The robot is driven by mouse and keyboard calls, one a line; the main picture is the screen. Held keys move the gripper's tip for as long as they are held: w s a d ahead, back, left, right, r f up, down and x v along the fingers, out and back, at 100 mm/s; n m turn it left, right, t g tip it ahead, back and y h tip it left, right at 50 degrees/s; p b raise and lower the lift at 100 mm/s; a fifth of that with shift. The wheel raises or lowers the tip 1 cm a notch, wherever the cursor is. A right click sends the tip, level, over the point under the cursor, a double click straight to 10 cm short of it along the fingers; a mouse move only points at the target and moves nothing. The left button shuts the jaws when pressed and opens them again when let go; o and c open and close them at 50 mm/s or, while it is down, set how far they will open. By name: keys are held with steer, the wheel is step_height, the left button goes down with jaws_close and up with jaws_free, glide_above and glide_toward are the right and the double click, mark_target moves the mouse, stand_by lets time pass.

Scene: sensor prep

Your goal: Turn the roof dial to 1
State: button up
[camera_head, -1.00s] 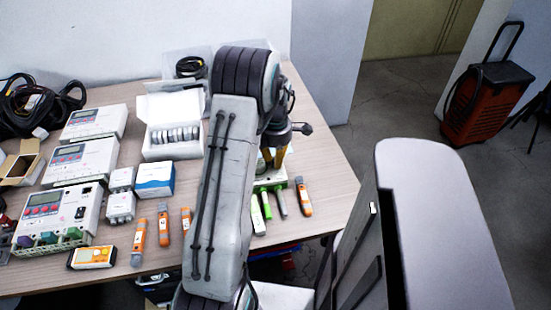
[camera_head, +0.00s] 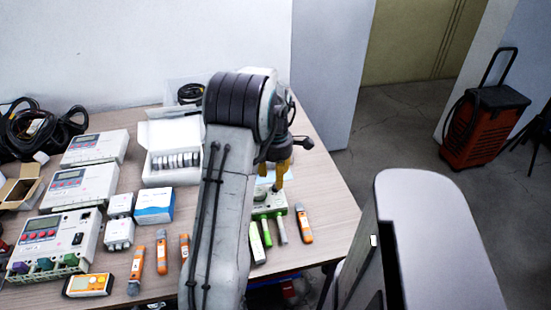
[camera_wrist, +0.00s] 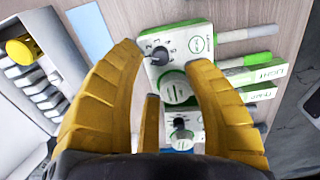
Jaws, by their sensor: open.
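A white and green device (camera_head: 268,208) lies on the table below my gripper. In the wrist view its panel (camera_wrist: 205,38) shows a black dial (camera_wrist: 158,56) with numbers around it, a round green-and-white knob (camera_wrist: 175,90) below, and another black dial (camera_wrist: 181,124) lower down. No readable label tells which is the roof dial. My gripper (camera_wrist: 165,62) is open, its yellow fingers on either side of the panel's middle with nothing held. In the head view the gripper (camera_head: 281,172) points down over the device, and my arm hides part of the scene there.
Green and grey pen-like tools (camera_head: 266,232) and an orange tool (camera_head: 303,224) lie at the device's near side. A white box of round parts (camera_head: 172,160) stands left of my arm. White instruments (camera_head: 80,187) fill the left.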

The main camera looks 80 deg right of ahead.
step_height(320, 180, up, 7)
steer(key=shift+r, duration=0.2)
stand_by(0.5)
